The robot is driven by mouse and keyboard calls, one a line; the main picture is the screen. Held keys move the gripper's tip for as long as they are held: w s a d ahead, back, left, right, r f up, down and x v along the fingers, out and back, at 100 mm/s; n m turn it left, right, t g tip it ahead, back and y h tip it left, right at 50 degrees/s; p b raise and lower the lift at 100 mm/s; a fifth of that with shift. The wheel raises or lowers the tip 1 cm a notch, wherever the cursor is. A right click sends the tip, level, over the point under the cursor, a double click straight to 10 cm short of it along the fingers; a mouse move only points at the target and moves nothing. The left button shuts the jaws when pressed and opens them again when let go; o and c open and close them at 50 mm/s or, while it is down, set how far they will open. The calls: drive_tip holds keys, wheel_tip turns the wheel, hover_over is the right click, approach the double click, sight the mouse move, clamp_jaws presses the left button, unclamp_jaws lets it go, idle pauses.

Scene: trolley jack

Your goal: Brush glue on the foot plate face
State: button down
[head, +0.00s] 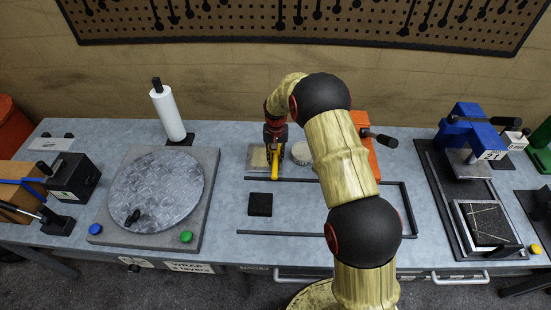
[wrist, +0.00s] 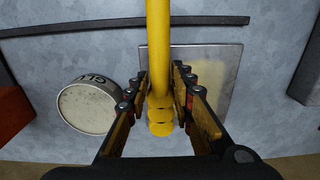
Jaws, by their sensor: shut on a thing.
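My gripper (head: 274,147) is shut on a yellow brush handle (wrist: 158,50), which also shows in the head view (head: 274,165). The handle runs between the fingers in the wrist view. The bristles cannot be made out. A square grey metal plate (wrist: 205,85) lies under and beside the gripper, with a yellowish tint on part of its face; it also shows in the head view (head: 257,158). I cannot tell whether the brush touches it. A round pale tin marked like "GLU" (wrist: 86,108) stands apart from the plate, right of the gripper in the head view (head: 302,153).
A black square pad (head: 260,204) lies in front, inside a dark frame (head: 280,234) on the grey bench. An orange object (head: 364,135) stands partly behind my arm. A round turntable (head: 155,190) is at left, a blue press (head: 468,125) at right.

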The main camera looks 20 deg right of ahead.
drive_tip(key=shift+r+p, duration=1.15)
drive_tip(key=shift+r, duration=1.45)
